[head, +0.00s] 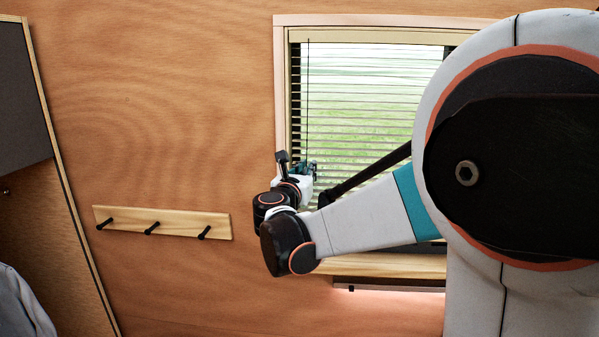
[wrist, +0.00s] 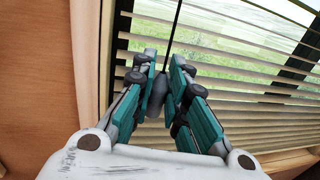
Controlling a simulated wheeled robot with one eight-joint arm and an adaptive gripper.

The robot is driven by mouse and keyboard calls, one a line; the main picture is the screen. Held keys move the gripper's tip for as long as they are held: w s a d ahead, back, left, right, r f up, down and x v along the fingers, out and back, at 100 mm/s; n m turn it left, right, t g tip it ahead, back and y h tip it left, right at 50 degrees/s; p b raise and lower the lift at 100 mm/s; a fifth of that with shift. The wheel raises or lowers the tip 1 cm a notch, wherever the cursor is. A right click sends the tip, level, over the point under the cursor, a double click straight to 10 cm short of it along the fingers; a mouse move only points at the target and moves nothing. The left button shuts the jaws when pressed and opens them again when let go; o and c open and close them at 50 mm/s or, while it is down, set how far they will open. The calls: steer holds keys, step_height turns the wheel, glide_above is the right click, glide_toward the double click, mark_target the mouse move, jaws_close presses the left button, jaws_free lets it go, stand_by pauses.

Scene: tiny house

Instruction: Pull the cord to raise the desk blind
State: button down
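The blind (head: 370,95) hangs over the window with its slats spread down the pane; its slats also fill much of the wrist view (wrist: 250,85). A thin dark cord (head: 308,90) hangs down the blind's left side. In the wrist view the cord (wrist: 175,28) runs down to a grey pull (wrist: 157,95) at its end. My gripper (wrist: 163,72) has its teal fingers drawn in on both sides of this pull and appears shut on it. In the head view my gripper (head: 304,168) is at the window's lower left, small and partly blocked by its own wrist.
A wooden rail with black pegs (head: 165,222) is on the wall left of the window. The window's wooden frame (head: 283,90) and its sill (head: 375,264) are close to my arm. A dark cabinet (head: 22,90) stands at the far left.

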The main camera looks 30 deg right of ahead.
step_height(320, 180, down, 18)
steer(key=b, duration=1.3)
steer(key=shift+b, duration=0.35)
steer(key=c, duration=1.9)
jaws_free()
steer(key=shift+c, duration=0.2)
steer(key=o, duration=0.4)
steer(key=shift+s+a+r, duration=0.1)
steer(key=shift+a, duration=0.05)
steer(key=shift+c, duration=0.2)
steer(key=v, duration=1.1)
steer(key=shift+s+a, duration=0.25)
